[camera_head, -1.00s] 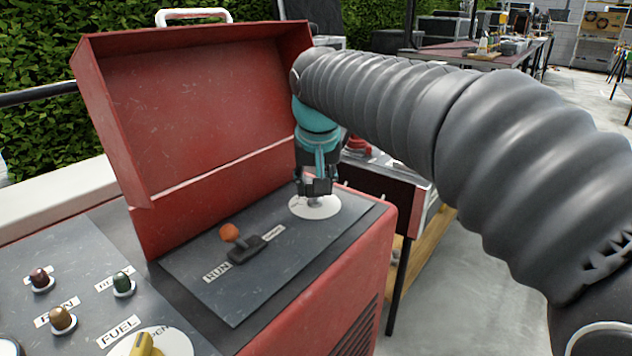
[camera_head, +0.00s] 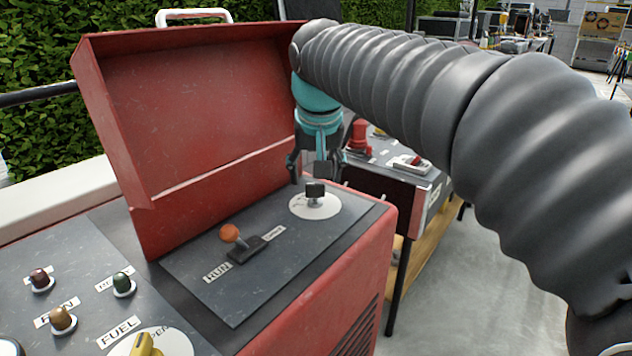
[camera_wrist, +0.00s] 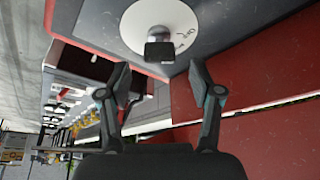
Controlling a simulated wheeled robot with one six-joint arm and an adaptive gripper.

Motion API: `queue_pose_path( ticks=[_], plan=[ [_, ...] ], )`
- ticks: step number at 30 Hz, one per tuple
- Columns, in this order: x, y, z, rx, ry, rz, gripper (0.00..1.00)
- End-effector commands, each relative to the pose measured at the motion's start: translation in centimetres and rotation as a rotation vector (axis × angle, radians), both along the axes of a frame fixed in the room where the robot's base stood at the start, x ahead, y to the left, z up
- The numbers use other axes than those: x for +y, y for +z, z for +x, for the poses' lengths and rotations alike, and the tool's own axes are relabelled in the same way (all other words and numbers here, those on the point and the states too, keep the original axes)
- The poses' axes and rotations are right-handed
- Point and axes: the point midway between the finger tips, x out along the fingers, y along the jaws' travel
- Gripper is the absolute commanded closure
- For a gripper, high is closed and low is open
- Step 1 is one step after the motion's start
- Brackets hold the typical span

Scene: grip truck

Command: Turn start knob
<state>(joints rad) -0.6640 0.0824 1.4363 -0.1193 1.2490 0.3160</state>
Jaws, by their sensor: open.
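The start knob (camera_head: 315,190) is a dark block on a white round dial plate (camera_head: 301,208) at the far right end of the grey panel. The knob also shows in the wrist view (camera_wrist: 159,50), at the top middle, in front of its white dial (camera_wrist: 140,20). My gripper (camera_head: 312,178) is open and empty, just above and behind the knob in the head view. In the wrist view my gripper's two fingers (camera_wrist: 158,78) are spread apart, and the knob is beyond their tips, not between them. The dial's lettering is partly hidden and hard to read.
A lever with an orange ball (camera_head: 230,233) stands left of the knob, by a RUN label. The raised red lid (camera_head: 190,115) stands behind the panel. Several small knobs and a yellow fuel handle (camera_head: 146,345) are at lower left. A second bench with a red item (camera_head: 359,136) is behind.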

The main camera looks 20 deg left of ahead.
Motion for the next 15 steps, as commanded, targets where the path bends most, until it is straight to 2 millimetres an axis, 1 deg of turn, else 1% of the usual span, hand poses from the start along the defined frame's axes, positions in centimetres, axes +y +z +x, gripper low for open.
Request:
queue_pose_path(
  ticks=[1,6,12,15],
  plan=[
    [-0.1,1.2,-0.4,-0.003,0.002,0.003,0.35],
    [-0.5,4.2,-1.6,-0.004,0.001,0.002,0.35],
    [-0.9,6.7,-2.6,-0.001,0.000,0.000,0.35],
    [-1.0,7.3,-2.9,0.000,0.000,0.000,0.35]
  ],
)
